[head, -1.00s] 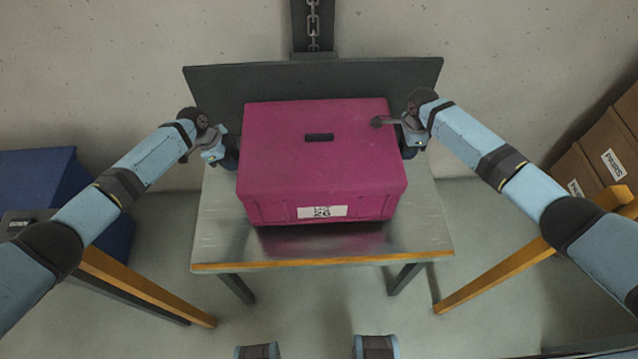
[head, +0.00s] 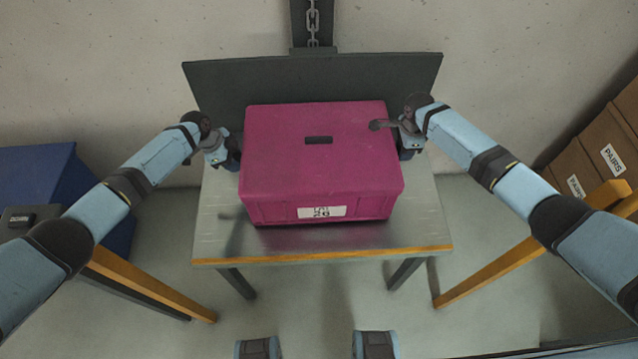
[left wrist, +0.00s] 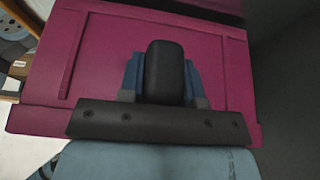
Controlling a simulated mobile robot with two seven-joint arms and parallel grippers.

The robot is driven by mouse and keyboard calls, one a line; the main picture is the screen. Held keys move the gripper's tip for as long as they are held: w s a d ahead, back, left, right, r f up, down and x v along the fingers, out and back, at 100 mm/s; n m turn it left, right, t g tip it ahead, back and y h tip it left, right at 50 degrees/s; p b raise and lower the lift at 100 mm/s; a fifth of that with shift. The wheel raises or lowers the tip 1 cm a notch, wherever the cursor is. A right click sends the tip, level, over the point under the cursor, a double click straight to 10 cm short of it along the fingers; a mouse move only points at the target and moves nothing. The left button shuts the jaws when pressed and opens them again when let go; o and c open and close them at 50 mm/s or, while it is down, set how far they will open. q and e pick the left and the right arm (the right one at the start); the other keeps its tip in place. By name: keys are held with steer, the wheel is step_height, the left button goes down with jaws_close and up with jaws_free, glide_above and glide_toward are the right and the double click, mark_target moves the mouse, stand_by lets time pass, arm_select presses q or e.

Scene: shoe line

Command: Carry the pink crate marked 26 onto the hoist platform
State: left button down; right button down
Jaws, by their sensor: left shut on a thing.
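The pink crate (head: 320,165), with a white label reading 26 on its front, is over the metal hoist platform (head: 420,235) in the head view. Its lid has a dark slot. Whether its base touches the platform I cannot tell. My left gripper (head: 229,158) is shut on the crate's left side. In the left wrist view the gripper (left wrist: 165,75) lies against the pink side wall (left wrist: 100,60). My right gripper (head: 408,148) is at the crate's right side; its fingertips are hidden, so its grip cannot be made out.
A dark back plate (head: 310,80) with a chain (head: 313,20) above it stands behind the platform. A blue bin (head: 40,175) is at the left. Brown boxes (head: 610,145) are at the right. Wooden beams (head: 150,285) flank the platform on both sides.

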arm_select(q)
steer(key=shift+f, duration=0.65)
arm_select(e)
steer(key=shift+f, duration=0.65)
arm_select(q)
steer(key=c, duration=0.8)
jaws_free()
arm_select(e)
steer(key=c, duration=0.8)
jaws_free()
steer(key=shift+r, duration=0.15)
arm_select(q)
steer(key=v, duration=1.2)
arm_select(e)
step_height(320, 180, up, 12)
arm_select(q)
steer(key=shift+s, duration=0.1)
arm_select(e)
steer(key=shift+s, duration=0.1)
